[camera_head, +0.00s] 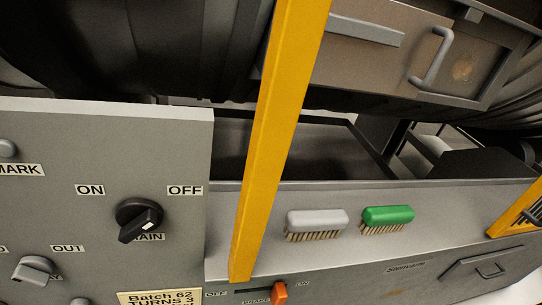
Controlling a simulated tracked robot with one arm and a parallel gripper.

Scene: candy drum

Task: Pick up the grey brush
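The grey brush (317,219) is in the middle of the view, to the right of the yellow post. It has a pale grey rounded back and tan bristles that point down. It sits against the light grey front surface of the machine, below the dark open trough. Nothing touches it that I can see. My gripper does not show in this view.
A green brush (388,214) sits just right of the grey one, with a small gap. A yellow post (275,130) stands to the left. A control panel (95,145) with a black knob (139,217) fills the left. An orange switch (279,293) is below. A hatch with a handle (430,55) is above.

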